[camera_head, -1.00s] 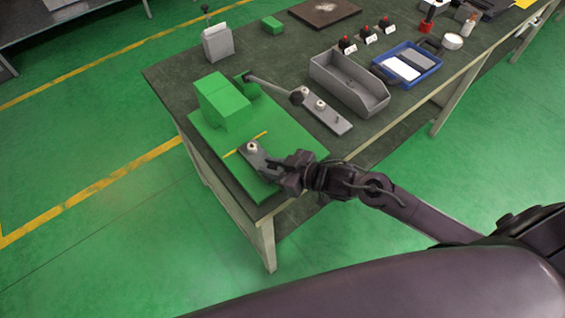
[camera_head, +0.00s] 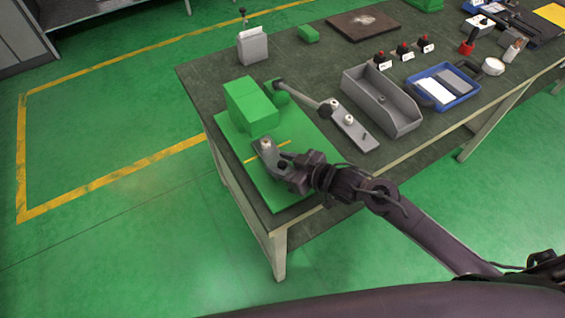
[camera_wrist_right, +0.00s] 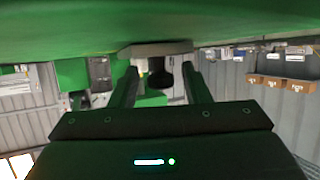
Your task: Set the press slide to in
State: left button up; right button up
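The press slide is a grey plate (camera_head: 272,157) on the green press base (camera_head: 282,194), with a pale knob on its far part. It lies across the yellow line (camera_head: 281,145), its far end past the line towards the green press block (camera_head: 251,107). My right gripper (camera_head: 290,168) is at the slide's near end. In the right wrist view, the open fingers of my right gripper (camera_wrist_right: 160,88) stand either side of a black post (camera_wrist_right: 160,78) below the slide's grey edge (camera_wrist_right: 156,48), with small gaps visible. My left gripper is not in view.
A lever arm (camera_head: 301,97) reaches from the press towards a grey mounting plate (camera_head: 355,130). A grey bin (camera_head: 383,108) and a blue tray (camera_head: 443,86) stand to its right. Free green floor lies left of the table.

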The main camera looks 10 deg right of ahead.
jog(key=b+v, duration=0.1)
jog(key=v, duration=0.6)
jog(key=shift+f, duration=0.15)
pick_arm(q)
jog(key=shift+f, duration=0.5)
pick_arm(e)
jog(key=shift+s+d+r, duration=0.3)
